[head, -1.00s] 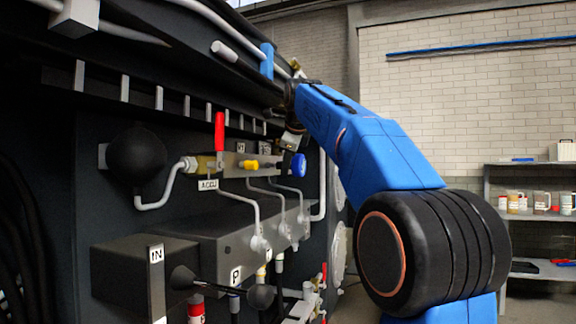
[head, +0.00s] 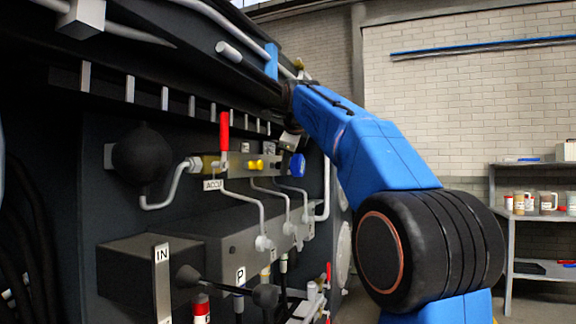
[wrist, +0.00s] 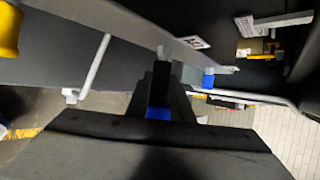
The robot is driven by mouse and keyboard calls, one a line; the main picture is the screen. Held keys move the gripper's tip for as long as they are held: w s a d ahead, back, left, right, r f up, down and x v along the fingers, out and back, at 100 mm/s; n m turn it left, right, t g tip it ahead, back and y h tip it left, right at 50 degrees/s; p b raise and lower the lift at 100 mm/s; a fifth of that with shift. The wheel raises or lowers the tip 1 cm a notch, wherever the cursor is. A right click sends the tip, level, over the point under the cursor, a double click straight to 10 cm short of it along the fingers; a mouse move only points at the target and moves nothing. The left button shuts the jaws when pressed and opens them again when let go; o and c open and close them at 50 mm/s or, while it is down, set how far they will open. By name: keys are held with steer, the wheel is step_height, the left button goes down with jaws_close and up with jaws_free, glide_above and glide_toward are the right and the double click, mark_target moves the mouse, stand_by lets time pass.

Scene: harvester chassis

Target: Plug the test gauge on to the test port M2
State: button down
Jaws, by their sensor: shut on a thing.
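My gripper (head: 291,142) is shut on the blue test gauge (head: 298,166), by the right end of the grey port block (head: 236,165). In the wrist view, the dark fingers (wrist: 160,88) are together, with a blue part (wrist: 158,113) showing beneath them that looks like the gauge. A yellow cap (head: 255,164) sits on the block's face, left of the gauge; a yellow part shows at the wrist view's left edge (wrist: 8,30). Small white labels (head: 245,147) above are too small to read. I cannot tell whether the gauge touches a port; the M2 port is not clearly seen.
A red-handled valve (head: 224,132) and a black accumulator ball (head: 142,152) are on the left. Bent grey pipes (head: 262,215) run below the block. The dark chassis overhang (head: 180,75) is close above. A shelf (head: 530,215) stands far right.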

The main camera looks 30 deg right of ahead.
steer(key=shift+w+a, duration=0.1)
steer(key=shift+w, duration=0.05)
steer(key=c, duration=1.5)
jaws_free()
